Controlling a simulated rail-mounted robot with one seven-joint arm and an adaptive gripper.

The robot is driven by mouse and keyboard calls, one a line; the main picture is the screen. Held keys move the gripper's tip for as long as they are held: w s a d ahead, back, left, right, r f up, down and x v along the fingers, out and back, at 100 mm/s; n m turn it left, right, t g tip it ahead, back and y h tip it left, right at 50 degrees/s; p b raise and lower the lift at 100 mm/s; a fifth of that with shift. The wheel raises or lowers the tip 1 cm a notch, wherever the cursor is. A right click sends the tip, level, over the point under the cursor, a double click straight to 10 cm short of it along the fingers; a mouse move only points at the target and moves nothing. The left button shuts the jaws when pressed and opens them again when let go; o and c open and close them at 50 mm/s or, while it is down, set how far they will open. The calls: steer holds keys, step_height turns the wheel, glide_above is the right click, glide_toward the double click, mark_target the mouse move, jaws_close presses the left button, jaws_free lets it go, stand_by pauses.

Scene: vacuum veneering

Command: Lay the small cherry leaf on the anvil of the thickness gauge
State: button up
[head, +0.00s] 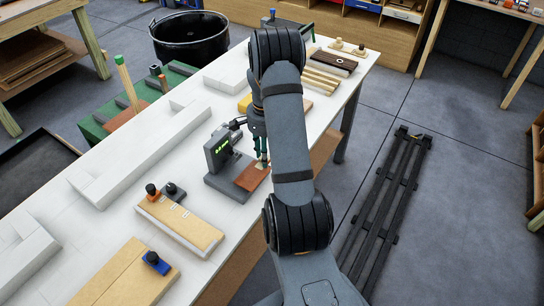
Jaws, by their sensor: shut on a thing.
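The thickness gauge (219,148) stands on the white bench, a dark grey upright body with a lit green display and a flat grey base. A small reddish-brown cherry leaf (251,178) is at the right side of the gauge, over or on the edge of its base. My gripper (263,161) points down at the leaf's far end and is shut on it. A small pale patch shows at the fingertips. The anvil is hidden or too small to make out, and I cannot tell whether the leaf touches it.
A wooden board (180,224) with two dark-knobbed pieces lies in front of the gauge, and another board (128,276) with a blue item lies nearer. White raised blocks (137,160) run along the left. Brown and pale pieces (333,62) lie at the bench's far end.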

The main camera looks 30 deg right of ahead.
steer(key=shift+w+a+f, duration=0.1)
steer(key=shift+w+a, duration=0.25)
steer(key=shift+w, duration=0.3)
steer(key=shift+w+a+f, duration=0.1)
steer(key=shift+w+a, duration=0.2)
steer(key=shift+w, duration=0.3)
steer(key=shift+w+a, duration=0.35)
steer(key=shift+w, duration=0.3)
steer(key=shift+f+b, duration=0.55)
steer(key=shift+f, duration=0.15)
steer(key=shift+f, duration=0.15)
steer(key=o, duration=0.9)
step_height(320, 180, up, 12)
steer(key=shift+r, duration=0.1)
